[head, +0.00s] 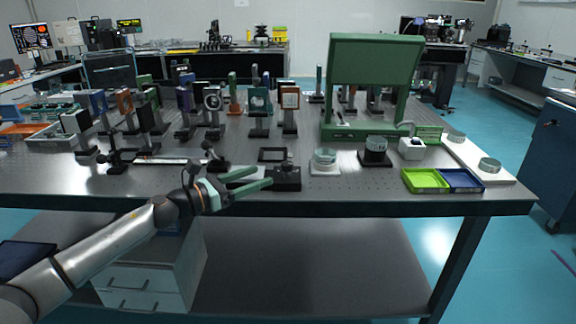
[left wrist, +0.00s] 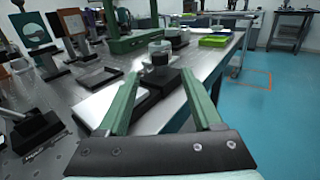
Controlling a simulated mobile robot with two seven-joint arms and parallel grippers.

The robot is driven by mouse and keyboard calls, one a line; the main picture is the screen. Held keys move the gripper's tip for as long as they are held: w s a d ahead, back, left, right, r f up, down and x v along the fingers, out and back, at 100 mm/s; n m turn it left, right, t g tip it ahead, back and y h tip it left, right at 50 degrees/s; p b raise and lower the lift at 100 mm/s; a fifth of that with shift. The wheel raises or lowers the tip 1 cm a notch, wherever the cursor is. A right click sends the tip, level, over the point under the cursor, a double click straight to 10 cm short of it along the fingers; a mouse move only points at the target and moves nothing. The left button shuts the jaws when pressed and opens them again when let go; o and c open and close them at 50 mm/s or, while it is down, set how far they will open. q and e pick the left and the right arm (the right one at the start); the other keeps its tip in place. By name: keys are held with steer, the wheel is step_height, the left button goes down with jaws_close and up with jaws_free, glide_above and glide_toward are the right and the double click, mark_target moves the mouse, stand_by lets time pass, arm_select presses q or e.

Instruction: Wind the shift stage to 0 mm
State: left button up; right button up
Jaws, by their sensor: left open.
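The likely shift stage, a low black block (head: 287,181) with a small dark raised part on top, sits near the front edge of the table. In the left wrist view the black block (left wrist: 162,82) lies between and just beyond the fingertips. My left gripper (head: 265,178) has green fingers spread apart. It points at the block from the left, with the fingertips close to it; whether they touch it I cannot tell. The fingers also show apart in the left wrist view (left wrist: 160,76), with nothing held. A scale reading is too small to make out. My right gripper is out of view.
Right of the block stand a white round-topped fixture (head: 324,163) and a black-based dial (head: 375,151). A black frame (head: 272,155) lies behind it. A green stand (head: 372,85), a lime tray (head: 425,180) and a blue tray (head: 462,180) are further right. Mounted optics crowd the back left.

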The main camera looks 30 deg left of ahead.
mark_target(288, 163)
arm_select(q)
steer(key=shift+p+x, duration=0.7)
steer(key=shift+x, duration=4.25)
steer(key=shift+s, duration=0.1)
jaws_close()
